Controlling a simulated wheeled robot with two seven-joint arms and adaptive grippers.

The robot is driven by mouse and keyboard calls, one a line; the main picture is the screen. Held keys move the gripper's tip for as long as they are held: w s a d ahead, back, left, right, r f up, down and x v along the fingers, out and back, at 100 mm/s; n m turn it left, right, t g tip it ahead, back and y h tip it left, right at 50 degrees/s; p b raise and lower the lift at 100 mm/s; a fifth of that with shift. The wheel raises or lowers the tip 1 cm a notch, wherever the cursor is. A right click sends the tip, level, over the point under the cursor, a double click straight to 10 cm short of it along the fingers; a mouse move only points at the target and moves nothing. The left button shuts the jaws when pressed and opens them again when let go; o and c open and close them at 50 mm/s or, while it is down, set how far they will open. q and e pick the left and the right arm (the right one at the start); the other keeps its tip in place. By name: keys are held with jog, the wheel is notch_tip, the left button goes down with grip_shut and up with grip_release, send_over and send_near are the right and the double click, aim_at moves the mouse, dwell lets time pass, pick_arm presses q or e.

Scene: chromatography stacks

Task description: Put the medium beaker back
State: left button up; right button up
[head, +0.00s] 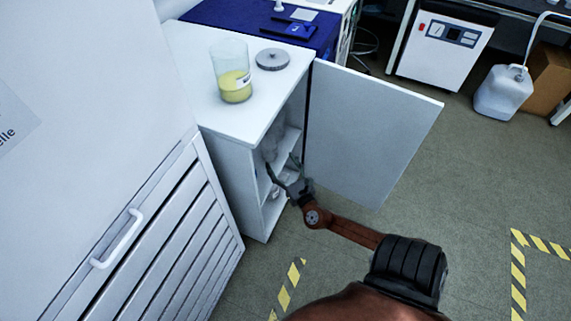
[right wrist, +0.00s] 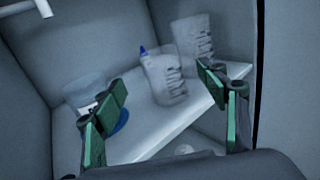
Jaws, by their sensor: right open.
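My right gripper (head: 281,166) is open and reaches into the open white cabinet (head: 236,166) at shelf height. In the right wrist view its two green-padded fingers (right wrist: 165,105) stand wide apart with nothing between them gripped. A clear vessel with a white label (right wrist: 85,93) stands at the left, partly hidden by the left finger. I cannot tell which vessel is the medium beaker. My left gripper is out of view.
A glass beaker of yellow liquid (head: 235,86) and a grey round lid (head: 272,60) are on the cabinet top (head: 200,45). The open door (head: 365,125) stands right of my gripper. A slatted white unit (head: 175,250) is close on the left.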

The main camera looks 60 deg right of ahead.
jog(key=shift+s+a, duration=0.25)
jog(key=shift+s, duration=0.15)
jog(key=shift+s, duration=0.1)
